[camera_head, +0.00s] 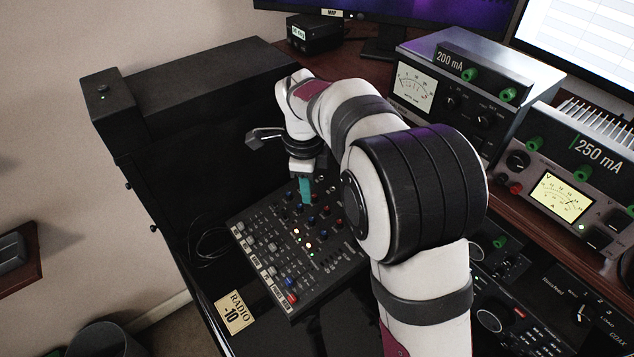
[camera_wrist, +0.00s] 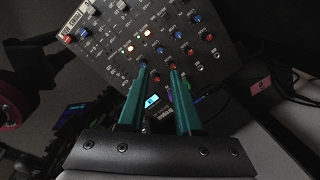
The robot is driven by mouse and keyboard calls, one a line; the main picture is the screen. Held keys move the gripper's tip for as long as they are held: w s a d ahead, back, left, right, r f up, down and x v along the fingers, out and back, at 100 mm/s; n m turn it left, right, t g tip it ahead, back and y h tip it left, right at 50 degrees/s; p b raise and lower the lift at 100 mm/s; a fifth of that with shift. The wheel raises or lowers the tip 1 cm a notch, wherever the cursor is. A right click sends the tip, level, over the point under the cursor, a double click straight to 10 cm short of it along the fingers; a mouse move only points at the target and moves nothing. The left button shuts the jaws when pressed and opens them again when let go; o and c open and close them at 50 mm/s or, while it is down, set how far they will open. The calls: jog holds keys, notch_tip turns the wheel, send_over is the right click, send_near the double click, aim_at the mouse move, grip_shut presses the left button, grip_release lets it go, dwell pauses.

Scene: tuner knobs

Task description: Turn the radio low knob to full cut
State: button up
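The mixer (camera_head: 300,245) is a dark panel with rows of small red, blue and grey knobs and several lit buttons; it also shows in the wrist view (camera_wrist: 112,62). A cream card reading "RADIO -10" (camera_head: 235,312) lies at its near left corner. I cannot tell which knob is the radio low knob; knob labels are too small to read. My gripper (camera_head: 305,192) points down at the panel's far part. In the wrist view its two teal fingers (camera_wrist: 160,70) are apart, close to knobs at the panel's edge. No knob is clearly held between them.
My arm covers the mixer's right side in the head view. A tall black cabinet (camera_head: 215,115) stands behind left. Meter units reading "200 mA" (camera_head: 455,95) and "250 mA" (camera_head: 570,185) stand right. A loose cable (camera_head: 205,240) lies left of the mixer.

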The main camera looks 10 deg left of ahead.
aim_at(311, 219)
jog(key=f, duration=0.4)
jog(key=w+f, duration=0.1)
jog(key=f, duration=0.3)
jog(key=w+f, duration=0.1)
jog(key=f, duration=0.4)
grip_shut()
